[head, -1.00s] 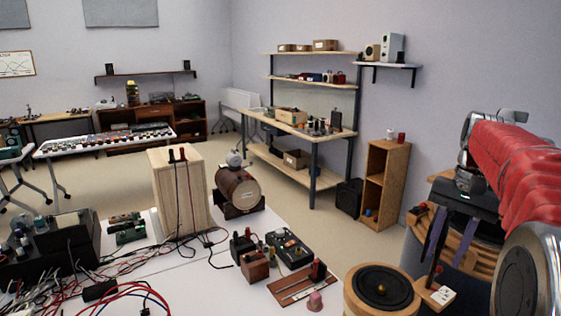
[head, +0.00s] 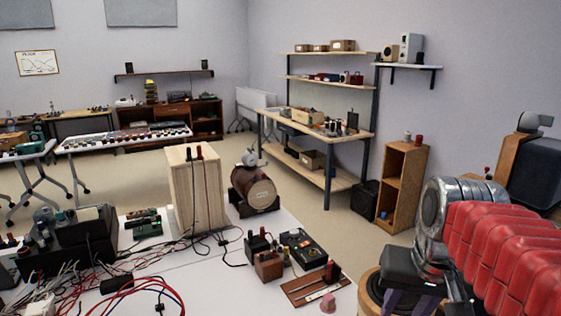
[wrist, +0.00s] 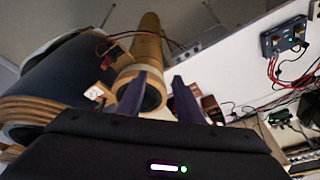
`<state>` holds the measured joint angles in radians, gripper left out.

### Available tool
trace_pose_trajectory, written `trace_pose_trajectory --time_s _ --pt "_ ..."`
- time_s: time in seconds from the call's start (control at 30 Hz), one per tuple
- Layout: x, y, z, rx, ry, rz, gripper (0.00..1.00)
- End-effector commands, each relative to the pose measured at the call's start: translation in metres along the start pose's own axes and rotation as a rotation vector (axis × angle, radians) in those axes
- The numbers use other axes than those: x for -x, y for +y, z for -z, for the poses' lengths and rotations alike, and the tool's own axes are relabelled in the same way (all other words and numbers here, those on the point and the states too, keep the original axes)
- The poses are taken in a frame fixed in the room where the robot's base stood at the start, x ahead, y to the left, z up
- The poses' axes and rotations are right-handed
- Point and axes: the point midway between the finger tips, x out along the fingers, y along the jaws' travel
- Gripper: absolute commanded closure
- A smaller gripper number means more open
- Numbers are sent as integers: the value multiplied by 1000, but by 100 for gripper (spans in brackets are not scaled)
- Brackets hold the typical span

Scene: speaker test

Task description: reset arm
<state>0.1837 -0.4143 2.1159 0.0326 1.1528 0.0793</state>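My arm, with a red ribbed sleeve and a silver joint, comes in from the right in the head view. My gripper (head: 412,302) hangs from its dark body at the lower right, in front of a round wooden speaker piece (head: 371,285) that it partly hides. In the wrist view, the two purple fingers of my gripper (wrist: 162,100) stand apart with a gap between them. I see nothing held between them. A wooden cylinder (wrist: 148,50) with a dark round end lies beyond the fingers. The fingertips look apart from it, though the exact distance is unclear.
The white table (head: 225,290) holds a tall wooden box (head: 195,190), a brown barrel-shaped speaker (head: 253,190), small terminal boxes (head: 268,265) and tangled red and black wires (head: 95,280). A dark speaker cabinet (head: 535,170) stands at the right. A wooden shelf unit (head: 403,185) is behind.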

Motion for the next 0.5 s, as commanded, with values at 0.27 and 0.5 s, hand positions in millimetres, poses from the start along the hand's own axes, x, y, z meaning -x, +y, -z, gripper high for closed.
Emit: trace_pose_trajectory --time_s 0.27,0.5 --pt "-16 -20 -52 140 105 25 67" --pt "-34 -31 -87 242 182 45 67"
